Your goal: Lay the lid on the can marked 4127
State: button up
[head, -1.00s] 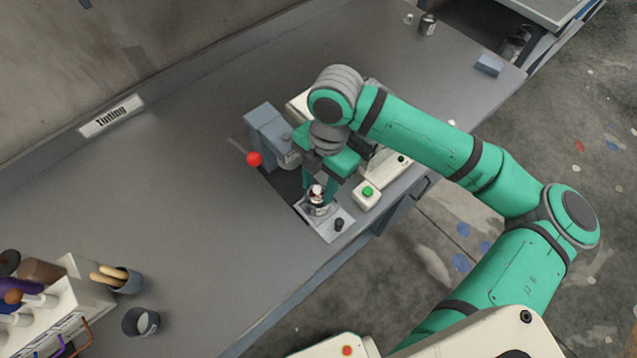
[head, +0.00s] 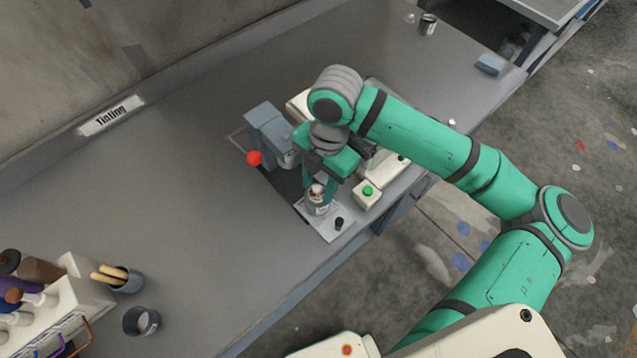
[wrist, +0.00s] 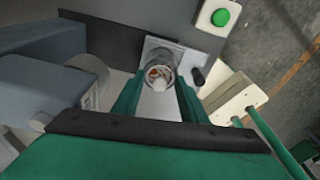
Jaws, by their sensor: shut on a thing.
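My gripper (wrist: 160,82) points down in the wrist view, its two green fingers shut on a small can (wrist: 162,60). The can is metal-coloured with a pale label, and reddish and white patches show at its top. In the head view this can (head: 318,204) is upright at a light plate (head: 325,228) with a black knob. I cannot tell whether its base touches the plate. No number can be read on it. Another small can (head: 428,24) stands at the far end of the bench, with a small pale round thing (head: 409,18) beside it. I cannot make out a lid for certain.
A blue-grey machine with a red ball (head: 254,158) stands close left of my gripper. A green button box (head: 368,193) is close right. A cup of sticks (head: 127,279), an open cup (head: 141,321) and a bottle rack are at lower left.

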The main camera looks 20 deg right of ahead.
jog(key=shift+f, duration=0.1)
dwell(0.3)
jog(key=o, duration=1.6)
jog(key=shift+r, duration=3.55)
jog(key=shift+s, duration=0.1)
